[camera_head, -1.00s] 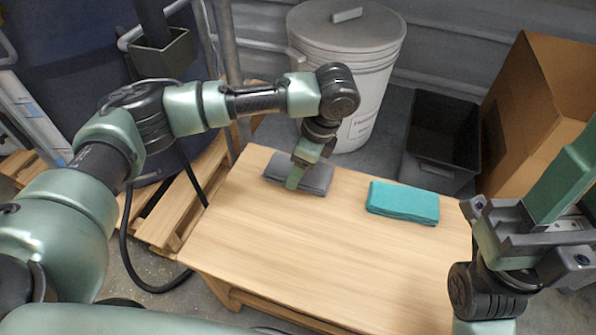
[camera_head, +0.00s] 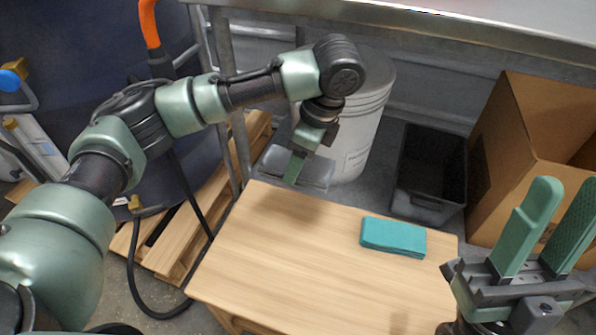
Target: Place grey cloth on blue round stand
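The grey cloth (camera_head: 315,173) is a flat folded pad, raised off the table beyond its far edge. My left gripper (camera_head: 295,168) is shut on it from above; one finger shows over the cloth and the other is hidden. My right gripper (camera_head: 564,193) is open and empty at the lower right, its fingers pointing up. A large dark blue round body (camera_head: 60,40) stands at the upper left, partly behind my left arm. I cannot tell whether it is the blue round stand; no other clear round stand shows.
A teal folded cloth (camera_head: 392,237) lies on the wooden table (camera_head: 300,270), otherwise clear. Behind are a white lidded bin (camera_head: 370,110), a black crate (camera_head: 430,175), a cardboard box (camera_head: 530,120) and a metal surface (camera_head: 450,20). A pallet (camera_head: 195,215) and black hose (camera_head: 130,270) lie left.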

